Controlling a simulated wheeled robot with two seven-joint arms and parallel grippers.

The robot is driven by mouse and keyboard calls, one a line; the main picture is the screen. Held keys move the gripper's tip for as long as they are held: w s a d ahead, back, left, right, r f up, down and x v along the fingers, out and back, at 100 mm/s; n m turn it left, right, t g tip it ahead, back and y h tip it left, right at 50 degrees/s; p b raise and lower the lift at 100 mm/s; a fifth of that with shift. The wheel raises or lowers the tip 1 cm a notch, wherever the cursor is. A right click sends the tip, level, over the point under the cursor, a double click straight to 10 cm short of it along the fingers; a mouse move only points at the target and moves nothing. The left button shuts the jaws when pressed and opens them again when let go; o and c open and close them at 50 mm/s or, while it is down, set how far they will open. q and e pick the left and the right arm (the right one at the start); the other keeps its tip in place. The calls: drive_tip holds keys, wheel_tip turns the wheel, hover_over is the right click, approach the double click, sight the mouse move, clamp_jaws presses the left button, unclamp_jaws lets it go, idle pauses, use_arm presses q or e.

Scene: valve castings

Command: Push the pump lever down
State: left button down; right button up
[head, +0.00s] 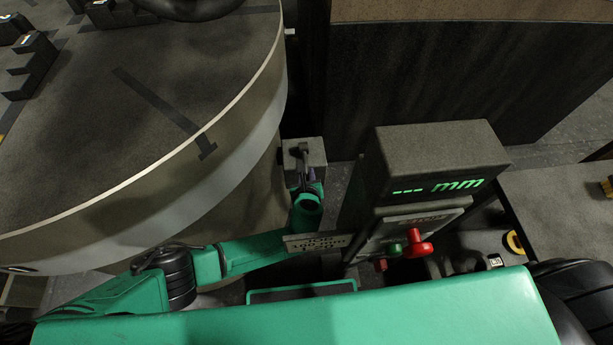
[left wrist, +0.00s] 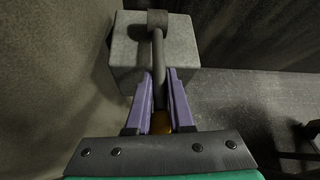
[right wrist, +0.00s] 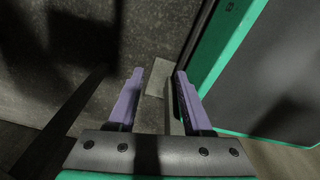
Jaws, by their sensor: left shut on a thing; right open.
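The pump lever (left wrist: 158,58) is a dark grey rod with a thick block-like end, on a pale grey pump box (left wrist: 125,60). In the head view the lever (head: 303,152) shows on top of the box (head: 317,150), beside the round table. My left gripper (left wrist: 160,88) has its purple fingers on both sides of the rod and is shut on it. In the head view my left gripper (head: 308,176) is at the near side of the box. My right gripper (right wrist: 156,78) is open, with nothing clearly between its fingers; it cannot be made out in the head view.
A large round table (head: 90,120) fills the left. A grey console with a green "--- mm" display (head: 438,187) stands right of the pump, with a red knob (head: 418,243) on its front. A dark cabinet (head: 440,75) stands behind. A small plate (head: 316,242) hangs in front.

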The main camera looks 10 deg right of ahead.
use_arm(q)
drive_tip(key=shift+s+f+t+b, duration=0.1)
drive_tip(key=shift+f+t+b, duration=0.2)
drive_tip(key=shift+f+b, duration=0.25)
use_arm(e)
drive_tip(key=shift+a+f, duration=0.25)
drive_tip(key=shift+f, duration=0.25)
drive_tip(key=shift+a+f, duration=0.25)
drive_tip(key=shift+f, duration=0.25)
use_arm(q)
drive_tip(key=c, duration=0.8)
unclamp_jaws()
use_arm(e)
drive_tip(key=shift+d, duration=0.15)
use_arm(q)
drive_tip(key=shift+r, duration=0.1)
use_arm(e)
drive_tip(key=shift+d, duration=0.1)
